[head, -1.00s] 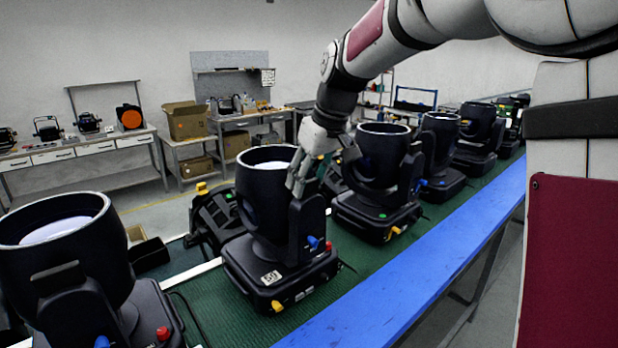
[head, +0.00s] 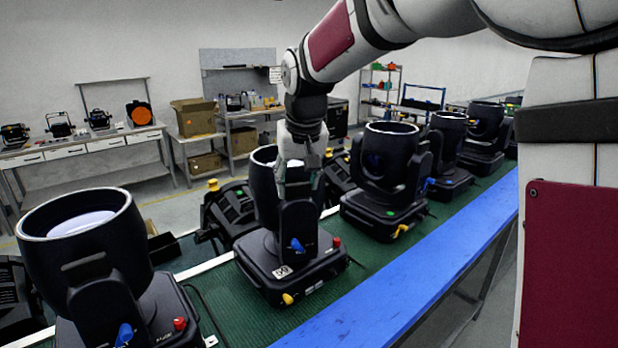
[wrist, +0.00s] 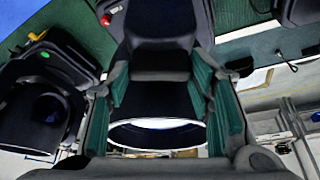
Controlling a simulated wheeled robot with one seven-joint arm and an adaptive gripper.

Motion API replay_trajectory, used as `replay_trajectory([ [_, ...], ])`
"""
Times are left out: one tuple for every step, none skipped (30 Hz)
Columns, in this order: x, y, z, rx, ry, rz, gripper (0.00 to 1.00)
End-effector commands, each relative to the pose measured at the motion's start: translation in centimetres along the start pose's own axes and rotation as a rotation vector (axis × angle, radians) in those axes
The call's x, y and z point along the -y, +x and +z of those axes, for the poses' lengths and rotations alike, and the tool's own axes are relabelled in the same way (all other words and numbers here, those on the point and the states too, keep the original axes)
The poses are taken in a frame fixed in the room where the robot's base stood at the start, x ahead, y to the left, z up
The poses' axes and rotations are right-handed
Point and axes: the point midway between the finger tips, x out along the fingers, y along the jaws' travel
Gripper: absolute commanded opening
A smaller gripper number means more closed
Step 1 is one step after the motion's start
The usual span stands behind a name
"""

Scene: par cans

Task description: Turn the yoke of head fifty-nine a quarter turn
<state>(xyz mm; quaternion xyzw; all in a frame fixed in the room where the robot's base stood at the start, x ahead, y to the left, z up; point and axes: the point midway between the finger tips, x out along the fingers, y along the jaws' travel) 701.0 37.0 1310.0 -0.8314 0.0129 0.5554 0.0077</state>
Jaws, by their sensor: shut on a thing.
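Head fifty-nine is a black moving head with a small white number label (head: 283,272) on its base (head: 262,268). It stands on the green belt in the middle of the head view. Its yoke arm (head: 298,225) rises at the front, over the blue lever. Its drum (head: 262,190) is upright behind, partly hidden by my gripper. My gripper (head: 300,182) points down at the top of the yoke arm and is shut on it. In the wrist view, green-padded fingers (wrist: 159,90) stand either side of the dark yoke arm (wrist: 160,45), with the drum's pale rim (wrist: 155,133) below.
A neighbouring head (head: 85,235) stands close at front left. Another head (head: 385,165) stands close at right, with more beyond it. A dark fixture (head: 228,212) lies behind the belt. The blue strip (head: 420,285) along the front is clear.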

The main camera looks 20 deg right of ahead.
Motion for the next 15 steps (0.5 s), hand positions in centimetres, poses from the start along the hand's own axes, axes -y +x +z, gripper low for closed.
replay_trajectory([
  [0.9,-0.1,0.0,-0.001,0.032,0.014,0.0],
  [1.3,-0.1,-0.1,-0.001,0.059,0.025,0.0],
  [1.8,0.0,-0.1,-0.002,0.093,0.039,0.0],
  [2.1,0.0,-0.2,-0.001,0.119,0.051,0.0],
  [2.5,0.1,-0.2,-0.001,0.145,0.061,0.0],
  [3.0,0.1,-0.3,-0.002,0.18,0.076,0.0],
  [3.3,0.1,-0.4,-0.002,0.208,0.086,0.0],
  [3.6,0.2,-0.5,-0.002,0.234,0.098,0.0],
  [4.2,0.3,-0.7,-0.001,0.269,0.112,0.0],
  [4.5,0.3,-0.8,-0.002,0.296,0.123,0.0],
  [4.9,0.3,-0.9,-0.002,0.322,0.133,0.0],
  [5.3,0.5,-1.1,-0.002,0.358,0.149,0.0],
  [5.7,0.5,-1.3,-0.002,0.384,0.159,0.0],
  [6.0,0.6,-1.4,-0.002,0.411,0.17,0.0],
  [6.4,0.7,-1.6,-0.003,0.447,0.185,0.0],
])
